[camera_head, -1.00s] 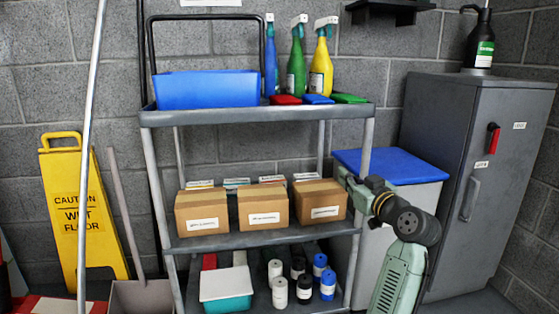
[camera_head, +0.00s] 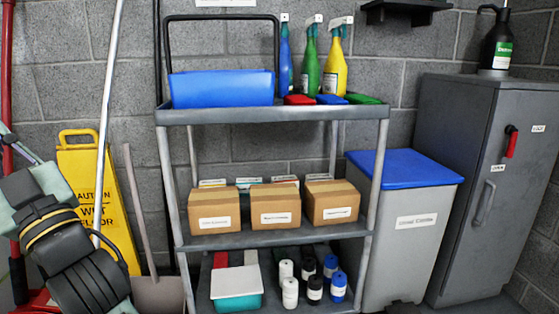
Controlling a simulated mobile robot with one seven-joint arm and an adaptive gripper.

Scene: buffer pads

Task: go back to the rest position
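Part of my arm, pale green with black joints, fills the lower left of the head view, in front of the yellow wet-floor sign. I cannot make out my gripper or its fingertips, so its opening and anything in it are hidden from me. The grey shelf cart (camera_head: 280,114) stands in the middle, apart from the visible arm. Three cardboard boxes (camera_head: 275,207) stand in a row on its middle shelf. Several small white, black and blue bottles (camera_head: 314,292) stand on the bottom shelf beside a teal tub with a white lid (camera_head: 236,286).
The yellow sign (camera_head: 110,225) is partly hidden behind my arm. A light pole (camera_head: 105,110) and a dustpan (camera_head: 160,294) are left of the cart. A blue-lidded bin (camera_head: 405,240) and a grey cabinet (camera_head: 465,130) stand on the right. Spray bottles (camera_head: 311,62) stand on the top shelf.

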